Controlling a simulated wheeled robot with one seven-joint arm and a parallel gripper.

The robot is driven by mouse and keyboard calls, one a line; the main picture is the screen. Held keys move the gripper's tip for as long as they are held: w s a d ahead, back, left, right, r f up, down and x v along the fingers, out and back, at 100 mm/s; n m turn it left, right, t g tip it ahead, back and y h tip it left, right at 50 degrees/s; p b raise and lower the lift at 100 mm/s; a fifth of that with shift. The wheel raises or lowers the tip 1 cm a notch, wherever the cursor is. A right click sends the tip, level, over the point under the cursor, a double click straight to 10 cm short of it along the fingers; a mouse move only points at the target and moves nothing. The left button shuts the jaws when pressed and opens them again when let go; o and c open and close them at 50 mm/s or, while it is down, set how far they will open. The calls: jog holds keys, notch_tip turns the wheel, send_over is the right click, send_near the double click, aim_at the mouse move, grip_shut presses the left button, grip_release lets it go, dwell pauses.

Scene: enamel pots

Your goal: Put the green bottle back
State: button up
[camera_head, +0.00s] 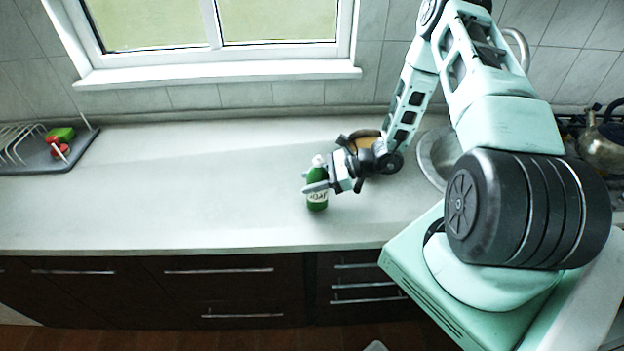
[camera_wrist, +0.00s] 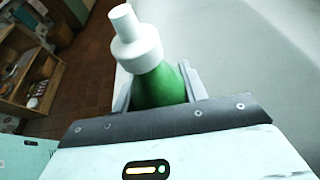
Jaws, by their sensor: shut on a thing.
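The green bottle (camera_head: 317,201) has a white cap and a white label. It is upright at the middle of the counter, near the front edge. My gripper (camera_head: 314,187) is shut on it, with the fingers around its body. In the wrist view the green bottle (camera_wrist: 158,86) sits between the fingers of my gripper (camera_wrist: 158,88), its white cap pointing away. I cannot tell whether its base touches the counter.
The pale counter (camera_head: 180,200) is clear to the left. A dish rack (camera_head: 20,150) with green and red items stands at the far left. A brown object (camera_head: 362,141) lies behind my gripper. A sink (camera_head: 434,160) and a kettle (camera_head: 604,134) are at the right.

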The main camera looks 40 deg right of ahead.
jog(key=shift+f, duration=0.2)
jog(key=o, duration=1.2)
jog(key=shift+r, duration=0.1)
jog(key=shift+r, duration=0.25)
jog(key=b+v, duration=0.3)
jog(key=v, duration=0.9)
jog(key=shift+s+f+b, duration=0.1)
jog(key=shift+f+b, duration=0.1)
jog(key=shift+b, duration=0.2)
jog(key=shift+a, duration=0.1)
